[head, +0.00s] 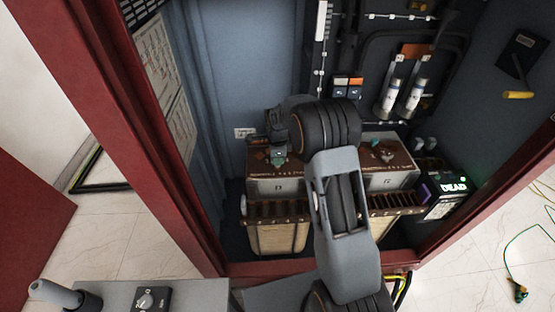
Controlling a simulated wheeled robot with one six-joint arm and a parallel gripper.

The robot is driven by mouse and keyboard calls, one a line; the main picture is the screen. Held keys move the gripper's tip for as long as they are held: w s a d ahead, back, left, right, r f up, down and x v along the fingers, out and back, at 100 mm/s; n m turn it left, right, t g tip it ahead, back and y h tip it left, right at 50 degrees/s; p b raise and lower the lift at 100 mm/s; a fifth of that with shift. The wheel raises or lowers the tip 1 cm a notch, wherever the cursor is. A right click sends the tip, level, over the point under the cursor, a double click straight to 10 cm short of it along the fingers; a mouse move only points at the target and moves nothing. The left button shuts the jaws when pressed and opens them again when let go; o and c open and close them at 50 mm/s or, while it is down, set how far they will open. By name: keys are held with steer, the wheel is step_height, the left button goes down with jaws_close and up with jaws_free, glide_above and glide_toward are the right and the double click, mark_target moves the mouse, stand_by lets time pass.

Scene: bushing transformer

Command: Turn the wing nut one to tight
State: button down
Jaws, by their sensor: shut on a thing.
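My arm reaches into the open red-framed cabinet, and my gripper (279,143) points down over the left part of the brown-topped transformer (277,186). A small greenish wing nut (278,157) shows right below the fingertips. The gripper is shut on this wing nut, though the fingers hide most of it and its exact turn cannot be told. A second greenish fitting (383,153) stands on the right part of the transformer top, apart from the gripper. My arm hides the middle of the transformer.
Two white cylinders (403,94) stand at the back right. A black box with a lit "DEAD" display (452,189) sits at the right. The cabinet's red frame (192,180) borders the opening. A grey surface with a knob box (153,299) lies at the lower left.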

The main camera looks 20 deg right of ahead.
steer(key=shift+s+f, duration=0.2)
steer(key=shift+f, duration=0.1)
steer(key=c, duration=1.2)
jaws_free()
steer(key=shift+c, duration=0.2)
steer(key=shift+w+r, duration=0.1)
steer(key=shift+r, duration=0.1)
steer(key=shift+w+r, duration=0.1)
steer(key=shift+r, duration=0.1)
step_height(320, 180, up, 13)
steer(key=shift+b, duration=0.35)
steer(key=shift+r, duration=0.1)
